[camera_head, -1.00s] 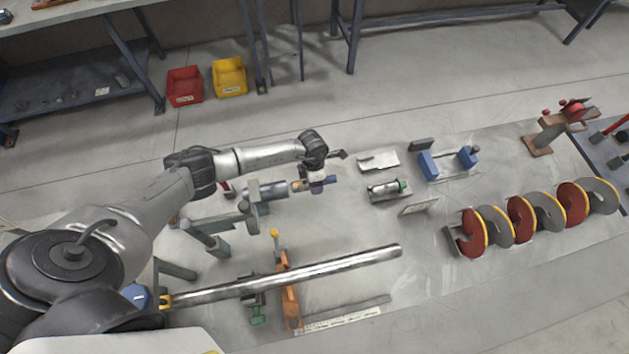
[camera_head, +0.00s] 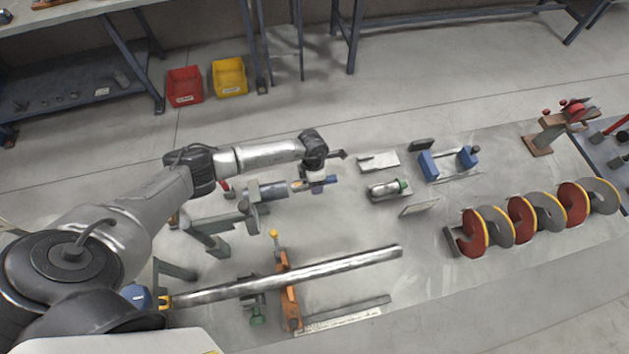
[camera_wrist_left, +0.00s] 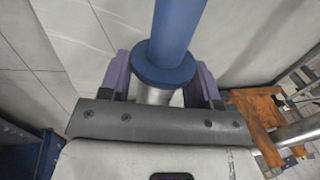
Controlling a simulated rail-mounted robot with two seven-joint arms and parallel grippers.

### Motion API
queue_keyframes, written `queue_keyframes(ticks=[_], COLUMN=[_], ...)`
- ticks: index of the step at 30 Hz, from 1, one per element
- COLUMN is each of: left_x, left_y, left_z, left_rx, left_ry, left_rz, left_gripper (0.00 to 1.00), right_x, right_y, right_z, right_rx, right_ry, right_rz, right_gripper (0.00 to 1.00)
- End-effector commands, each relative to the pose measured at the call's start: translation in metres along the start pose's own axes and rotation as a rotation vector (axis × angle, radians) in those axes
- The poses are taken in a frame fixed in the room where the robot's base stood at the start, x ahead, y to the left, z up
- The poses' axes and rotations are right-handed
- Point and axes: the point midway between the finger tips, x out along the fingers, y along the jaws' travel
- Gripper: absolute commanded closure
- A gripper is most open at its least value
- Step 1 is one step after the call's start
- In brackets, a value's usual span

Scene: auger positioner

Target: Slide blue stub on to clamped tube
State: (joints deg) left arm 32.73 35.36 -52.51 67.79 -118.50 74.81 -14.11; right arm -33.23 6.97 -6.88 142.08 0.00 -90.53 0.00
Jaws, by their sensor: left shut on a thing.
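A long silver tube (camera_head: 330,267) lies across an orange clamp (camera_head: 289,290) nearer to me, apart from the stub.
A red and grey auger (camera_head: 522,221) lies farther right. Red (camera_head: 184,86) and yellow bins (camera_head: 229,78) stand behind.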

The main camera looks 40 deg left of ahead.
Motion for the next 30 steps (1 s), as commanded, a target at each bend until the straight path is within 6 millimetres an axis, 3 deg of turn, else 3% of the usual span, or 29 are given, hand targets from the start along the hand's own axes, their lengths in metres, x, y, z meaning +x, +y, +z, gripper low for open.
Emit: queue_keyframes(ticks=[30], left_x=[-0.002], left_y=[0.0], left_z=[-0.015], left_rx=[0.0], left_ry=[-0.002], left_rz=[0.0], left_gripper=[1.0], right_x=[-0.009], right_y=[-0.002], right_z=[-0.003], right_rx=[0.006], right_ry=[0.001], right_rz=[-0.005], right_gripper=[0.51])
